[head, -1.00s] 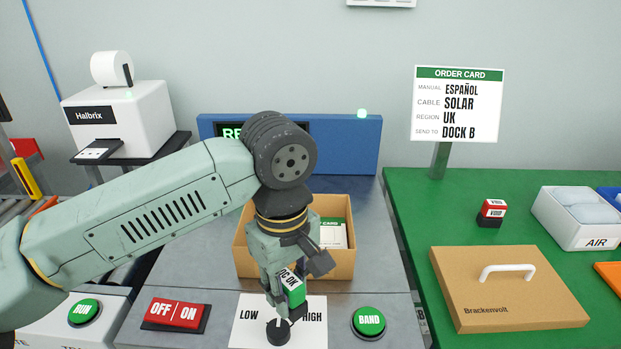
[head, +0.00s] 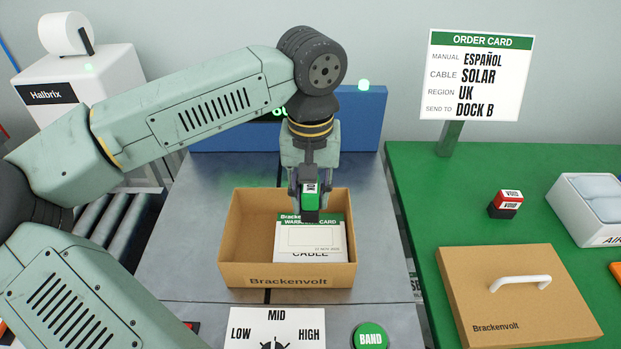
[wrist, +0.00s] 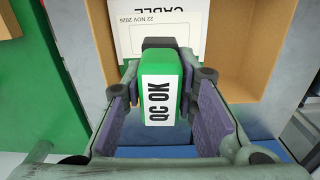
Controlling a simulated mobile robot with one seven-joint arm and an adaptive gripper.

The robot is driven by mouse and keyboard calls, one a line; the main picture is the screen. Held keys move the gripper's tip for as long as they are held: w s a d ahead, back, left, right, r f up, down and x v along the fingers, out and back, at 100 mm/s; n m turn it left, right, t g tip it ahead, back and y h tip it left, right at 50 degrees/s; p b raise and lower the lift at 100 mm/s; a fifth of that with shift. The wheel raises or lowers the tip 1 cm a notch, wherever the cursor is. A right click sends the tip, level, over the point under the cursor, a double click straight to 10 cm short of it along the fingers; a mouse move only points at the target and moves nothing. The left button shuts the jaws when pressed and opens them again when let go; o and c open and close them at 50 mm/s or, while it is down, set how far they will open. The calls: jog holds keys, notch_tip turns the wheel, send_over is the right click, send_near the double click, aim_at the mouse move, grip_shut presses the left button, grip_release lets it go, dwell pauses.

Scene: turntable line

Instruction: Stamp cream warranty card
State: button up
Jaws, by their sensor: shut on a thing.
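My gripper (head: 310,192) is shut on a green stamp with a white "QC OK" label (wrist: 160,100). The green stamp also shows in the head view (head: 310,203). It is held over the back part of the open carton (head: 288,280). The stamp hides part of the card's header. I cannot tell whether the stamp touches the card.
A red "VOID" stamp (head: 506,204) stands on the green table (head: 415,190). The carton lid (head: 520,300) with a white handle lies there too. The order card (head: 480,75) stands behind. A dial panel (head: 275,325) and green BAND button (head: 370,337) are in front of the carton.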

jog(key=shift+s+f+b, duration=0.2)
jog(key=shift+f+b, duration=0.1)
jog(key=shift+f, duration=0.1)
jog(key=shift+f+b, duration=1.3)
jog(key=shift+f, duration=1.25)
jog(key=shift+f+b, duration=0.55)
jog(key=shift+b, duration=0.25)
dwell(0.3)
jog(key=shift+r+p, duration=2.15)
jog(key=shift+r, duration=1.4)
